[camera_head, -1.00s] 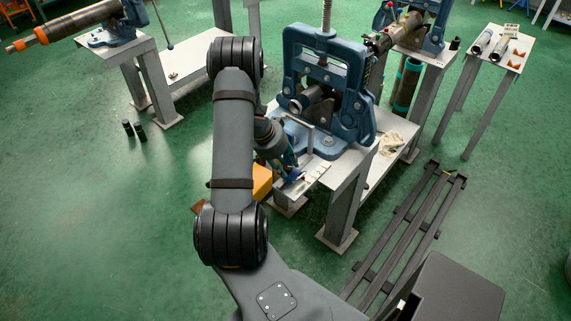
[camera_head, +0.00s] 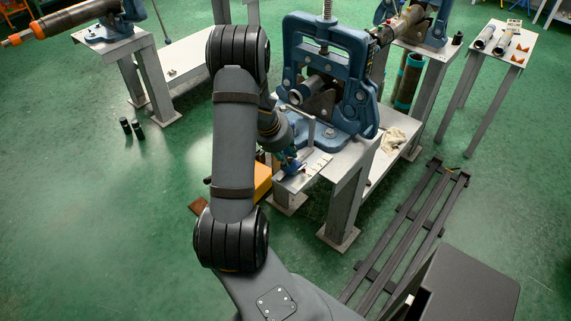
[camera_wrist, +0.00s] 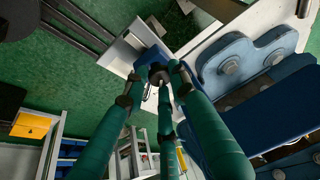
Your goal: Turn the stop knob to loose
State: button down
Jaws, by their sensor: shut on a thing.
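A small dark round knob (camera_wrist: 157,75) shows between the fingertips in the wrist view, beside a blue block at the edge of the pale metal plate. I take it to be the stop knob; its markings and setting cannot be read. My gripper (camera_wrist: 159,70), with teal fingers, is shut on it. In the head view my gripper (camera_head: 290,166) is at the front edge of the bench, below the blue pipe vise (camera_head: 327,85), and my arm partly hides it. The knob itself cannot be made out in that view.
The vise stands on a grey metal bench (camera_head: 352,175) and holds a pipe. An orange-yellow box (camera_head: 262,182) sits low beside the bench. A dark rack (camera_head: 410,230) lies on the floor to the right. Open green floor (camera_head: 90,220) is on the left.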

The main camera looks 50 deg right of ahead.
jog(key=shift+r+n, duration=0.1)
jog(key=shift+n, duration=0.5)
jog(key=c, duration=1.7)
grip_release()
jog(key=v, duration=1.2)
jog(key=shift+s, duration=0.25)
jog(key=shift+o, duration=0.2)
